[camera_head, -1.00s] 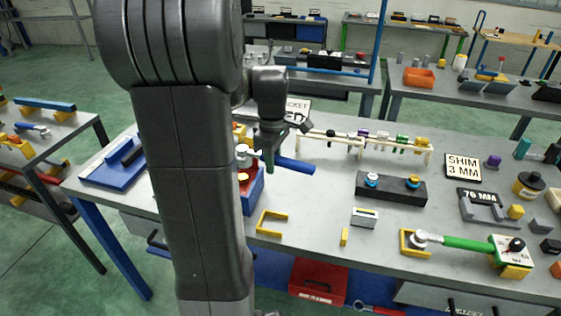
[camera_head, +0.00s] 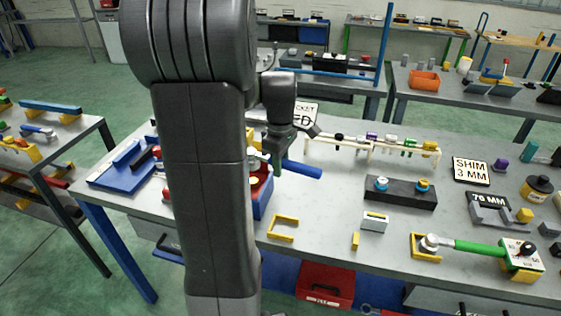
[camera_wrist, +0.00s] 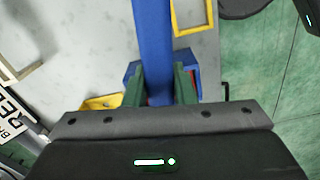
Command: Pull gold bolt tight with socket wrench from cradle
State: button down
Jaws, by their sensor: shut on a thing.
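My gripper (camera_head: 279,158) is shut on the blue handle (camera_head: 304,170) of a wrench, above the workbench. The wrist view shows the blue handle (camera_wrist: 153,45) between the green fingers (camera_wrist: 160,86). The wrench's silver head (camera_head: 254,164) shows beside my arm, over a blue box (camera_head: 263,197). A gold piece (camera_head: 254,182) shows in that box, just below the head; my arm hides part of it. I cannot tell whether head and gold piece touch.
An empty yellow cradle (camera_head: 283,228) lies in front of the blue box. A rack (camera_head: 375,148) of small coloured parts stands behind. A green-handled wrench (camera_head: 474,246) rests at right. A blue tray (camera_head: 117,176) lies at left.

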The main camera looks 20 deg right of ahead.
jog(key=shift+f+b, duration=1.45)
jog(key=shift+f, duration=1.15)
jog(key=shift+f, duration=0.75)
dwell(0.4)
dwell(0.3)
jog(key=c, duration=1.8)
grip_release()
jog(key=shift+c, duration=0.2)
grip_shut()
